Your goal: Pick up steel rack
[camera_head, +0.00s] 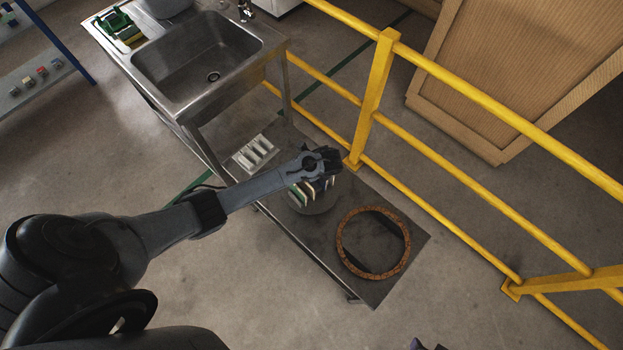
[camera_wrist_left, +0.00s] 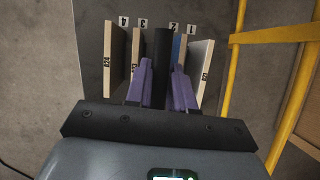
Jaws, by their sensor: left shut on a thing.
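The steel rack shows in the left wrist view as a dark upright bar (camera_wrist_left: 162,48) between light tiles (camera_wrist_left: 114,60) standing on edge, with labels 1 to 4 along the far side. In the head view, the rack's tiles (camera_head: 303,193) show just below my left gripper (camera_head: 325,160). My left gripper, with purple fingers (camera_wrist_left: 163,80) in the wrist view, is shut on the dark bar. The gripper hides much of the rack in the head view. I cannot tell whether the rack touches the shelf. A small dark tip at the bottom edge may be my right gripper (camera_head: 427,345).
The low dark shelf (camera_head: 300,247) also bears a brown ring (camera_head: 343,253) and a light slotted holder (camera_head: 255,152). A steel sink (camera_head: 197,62) stands behind at left. A yellow railing (camera_head: 375,90) runs close along the shelf's right side.

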